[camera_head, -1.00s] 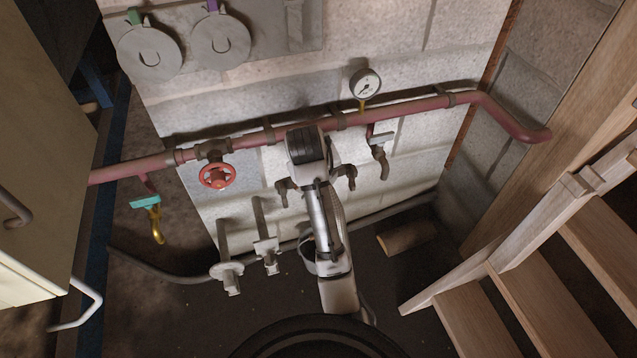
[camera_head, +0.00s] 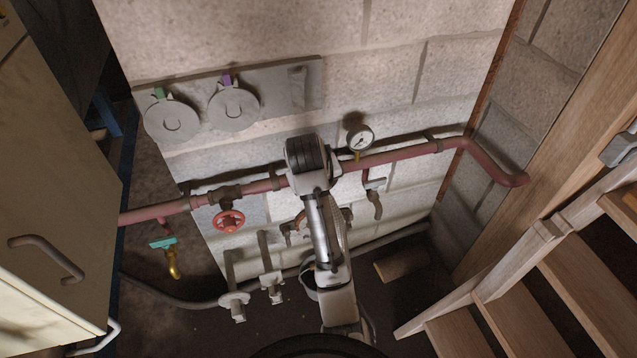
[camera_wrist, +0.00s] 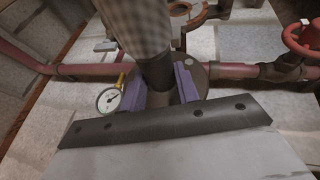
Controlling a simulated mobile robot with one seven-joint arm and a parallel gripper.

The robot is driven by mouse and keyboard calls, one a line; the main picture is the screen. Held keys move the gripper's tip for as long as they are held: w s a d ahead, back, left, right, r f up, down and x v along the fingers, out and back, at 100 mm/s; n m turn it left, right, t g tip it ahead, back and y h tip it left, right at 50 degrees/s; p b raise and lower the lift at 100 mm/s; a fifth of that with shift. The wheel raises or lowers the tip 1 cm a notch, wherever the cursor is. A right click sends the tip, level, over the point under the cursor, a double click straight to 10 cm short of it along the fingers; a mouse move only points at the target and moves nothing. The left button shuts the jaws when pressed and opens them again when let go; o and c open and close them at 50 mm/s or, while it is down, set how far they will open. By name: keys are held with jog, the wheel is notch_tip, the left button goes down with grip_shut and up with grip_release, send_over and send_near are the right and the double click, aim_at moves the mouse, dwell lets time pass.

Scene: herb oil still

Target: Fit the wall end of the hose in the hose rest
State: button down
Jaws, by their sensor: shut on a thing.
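In the wrist view my gripper (camera_wrist: 159,78), with purple finger pads, is shut on the dark cylindrical end (camera_wrist: 158,70) of a braided grey hose (camera_wrist: 135,22). The hose runs up out of the top of that view. In the head view my own arm hides the gripper and the held hose end. I cannot say for sure which fixture is the hose rest. A grey bracket-like piece (camera_head: 298,88) sits at the right of the wall board. Two grey flanged fittings (camera_head: 235,304) (camera_head: 272,287) stand low by the wall.
A red pipe (camera_head: 400,155) crosses the wall with a gauge (camera_head: 360,138), a red handwheel (camera_head: 228,221) and a tap (camera_head: 374,200). Two round discs (camera_head: 170,120) (camera_head: 233,106) hang on the board. Wooden stairs (camera_head: 520,300) stand right, a cream cabinet (camera_head: 60,190) left.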

jog(key=shift+d+r+p, duration=0.1)
jog(key=shift+r+p, duration=0.95)
jog(key=shift+r, duration=0.55)
jog(key=shift+w+a+r, duration=0.15)
jog(key=shift+w+r, duration=0.05)
jog(key=shift+r, duration=0.35)
jog(key=shift+w+a+r, duration=0.1)
jog(key=shift+w+r, duration=0.1)
jog(key=shift+r, duration=0.35)
jog(key=shift+s+d+r, duration=0.1)
jog(key=shift+s, duration=0.05)
jog(key=shift+s+d+f, duration=0.1)
jog(key=shift+s+f, duration=0.1)
jog(key=shift+s, duration=0.05)
